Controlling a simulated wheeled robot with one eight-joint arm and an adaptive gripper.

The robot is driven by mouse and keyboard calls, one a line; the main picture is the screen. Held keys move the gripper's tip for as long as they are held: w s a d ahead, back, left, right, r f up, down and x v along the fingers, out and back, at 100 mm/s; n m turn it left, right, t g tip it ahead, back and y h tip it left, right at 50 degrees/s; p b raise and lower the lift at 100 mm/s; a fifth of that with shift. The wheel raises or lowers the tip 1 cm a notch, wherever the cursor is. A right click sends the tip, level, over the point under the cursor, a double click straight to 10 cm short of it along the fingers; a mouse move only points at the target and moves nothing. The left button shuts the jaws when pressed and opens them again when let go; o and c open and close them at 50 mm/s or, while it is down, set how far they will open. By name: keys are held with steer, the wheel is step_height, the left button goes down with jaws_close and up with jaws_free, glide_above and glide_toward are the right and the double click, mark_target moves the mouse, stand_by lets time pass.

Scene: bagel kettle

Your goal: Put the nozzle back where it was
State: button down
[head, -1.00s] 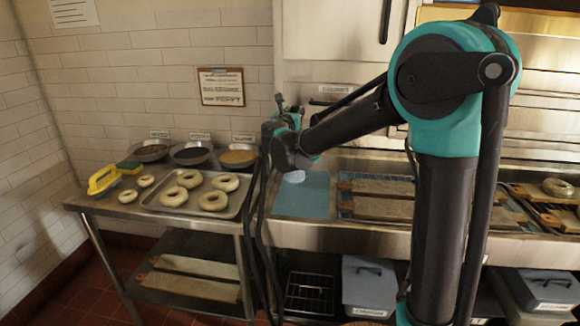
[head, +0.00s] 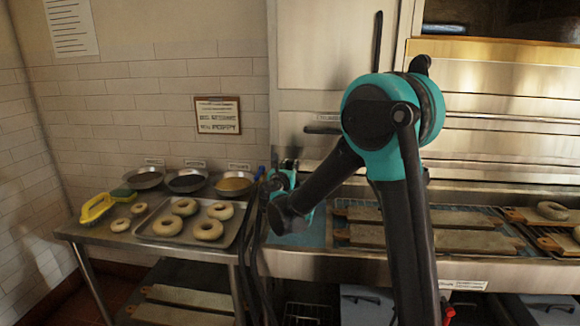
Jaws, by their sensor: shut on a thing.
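My gripper (head: 284,172) is at the left end of the blue kettle basin, small and partly hidden behind my own wrist. It is shut on the nozzle, whose details are hard to make out. A small dark blue piece (head: 260,173) shows just left of the gripper and looks like part of the nozzle. Dark hose-like lines (head: 246,245) hang down beside the table's right end. The blue basin (head: 312,232) lies below and behind my arm. The nozzle's resting place cannot be picked out.
Long boards (head: 440,240) lie on racks to the right of the basin. A bagel (head: 552,211) sits at the far right.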

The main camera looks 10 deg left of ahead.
steer(key=shift+f, duration=0.15)
steer(key=c, duration=1.3)
jaws_free()
steer(key=s, duration=0.5)
steer(key=s+a, duration=0.1)
steer(key=s, duration=0.5)
steer(key=s+a, duration=0.1)
steer(key=s, duration=0.5)
steer(key=shift+s+a+f, duration=0.1)
steer(key=shift+s+f, duration=0.05)
steer(key=shift+f, duration=0.25)
